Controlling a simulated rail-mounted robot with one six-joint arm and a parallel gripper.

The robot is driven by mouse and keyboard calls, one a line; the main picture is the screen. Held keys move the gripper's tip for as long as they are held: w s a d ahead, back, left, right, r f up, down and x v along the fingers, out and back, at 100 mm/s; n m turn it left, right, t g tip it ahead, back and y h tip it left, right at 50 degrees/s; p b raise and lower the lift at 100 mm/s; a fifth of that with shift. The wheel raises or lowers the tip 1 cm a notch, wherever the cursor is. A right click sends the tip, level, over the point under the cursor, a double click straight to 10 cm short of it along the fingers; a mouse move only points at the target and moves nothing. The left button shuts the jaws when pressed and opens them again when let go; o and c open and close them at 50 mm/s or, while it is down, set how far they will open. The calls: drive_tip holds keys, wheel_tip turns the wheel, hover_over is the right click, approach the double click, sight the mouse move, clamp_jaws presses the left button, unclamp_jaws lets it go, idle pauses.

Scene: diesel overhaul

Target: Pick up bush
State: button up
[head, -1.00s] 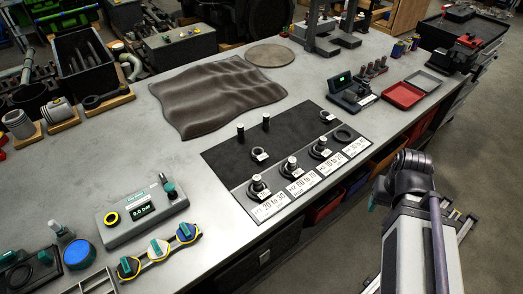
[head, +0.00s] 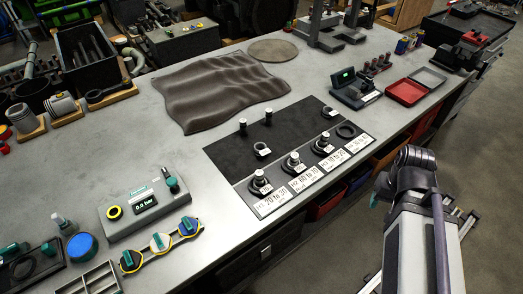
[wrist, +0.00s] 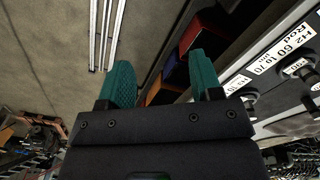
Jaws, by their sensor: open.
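Several small ringed and cylindrical parts stand on a black mat (head: 225,150) with white labels along its front edge; I cannot tell for sure which is the bush. A tagged ring part (head: 262,150) lies mid-mat, another tagged part (head: 328,113) is near the far right corner, and a dark ring (head: 346,131) lies near the right end. Two dark pins with light tops (head: 243,127) stand at the back. My gripper shows in the wrist view with teal fingers (wrist: 162,82) apart and nothing between them. It hangs off the bench front, away from the mat.
A rumpled brown cloth (head: 220,90) lies behind the mat. A red tray (head: 405,93) and a small display device (head: 355,92) are to the right. Coloured bins (wrist: 195,38) sit under the bench edge.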

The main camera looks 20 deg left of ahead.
drive_tip(key=o, duration=0.3)
drive_tip(key=n+t+y+b, duration=0.2)
drive_tip(key=n+t+y, duration=0.15)
drive_tip(key=n, duration=0.35)
approach(261, 146)
drive_tip(key=shift+h, duration=0.45)
drive_tip(key=b+x, duration=0.2)
drive_tip(key=b, duration=0.1)
drive_tip(key=s+b+x, duration=0.1)
drive_tip(key=b+x, duration=0.4)
drive_tip(key=b, duration=0.2)
drive_tip(key=shift+s+a+f, duration=0.15)
drive_tip(key=shift+a+f, duration=0.25)
drive_tip(key=shift+f, duration=0.05)
drive_tip(key=shift+r, duration=0.2)
drive_tip(key=shift+c, duration=0.4)
drive_tip(key=c, duration=0.9)
